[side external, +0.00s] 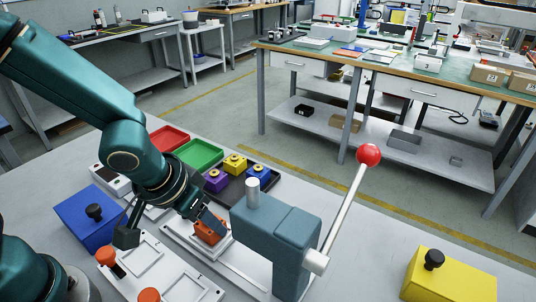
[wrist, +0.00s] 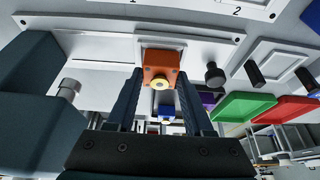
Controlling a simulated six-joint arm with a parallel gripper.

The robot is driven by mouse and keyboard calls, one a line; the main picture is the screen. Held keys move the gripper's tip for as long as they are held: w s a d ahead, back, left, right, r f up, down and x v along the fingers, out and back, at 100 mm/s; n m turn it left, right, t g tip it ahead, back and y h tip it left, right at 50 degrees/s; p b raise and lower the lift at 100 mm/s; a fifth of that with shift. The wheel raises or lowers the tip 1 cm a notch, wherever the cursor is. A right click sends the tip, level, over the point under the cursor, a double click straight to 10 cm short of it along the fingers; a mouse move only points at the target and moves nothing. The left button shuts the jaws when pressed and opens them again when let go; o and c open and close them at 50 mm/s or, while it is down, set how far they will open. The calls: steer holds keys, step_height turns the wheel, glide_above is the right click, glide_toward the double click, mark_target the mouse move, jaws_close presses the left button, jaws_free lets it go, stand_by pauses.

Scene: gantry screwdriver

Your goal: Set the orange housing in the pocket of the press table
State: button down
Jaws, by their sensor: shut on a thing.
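The orange housing (side external: 207,232) is between the fingers of my gripper (side external: 210,222), low over the white press table (side external: 182,231), beside the blue-grey press (side external: 290,232). In the wrist view, the housing (wrist: 160,66), with a yellow ring on its face, sits between the two dark fingertips of my gripper (wrist: 159,82). The pocket, a light square frame (wrist: 161,41), shows just beyond the housing. My fingers hide part of the housing in the side view. I cannot tell whether it rests in the pocket or is just above it.
The press lever with a red ball (side external: 369,154) rises to the right. A dark tray (side external: 236,188) with purple, yellow and blue housings, a green bin (side external: 201,153) and a red bin (side external: 168,138) stand behind. A blue box (side external: 88,217) is left, a yellow box (side external: 450,279) right.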

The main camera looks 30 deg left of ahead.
stand_by(0.3)
jaws_free()
stand_by(0.4)
steer(key=shift+r, duration=4)
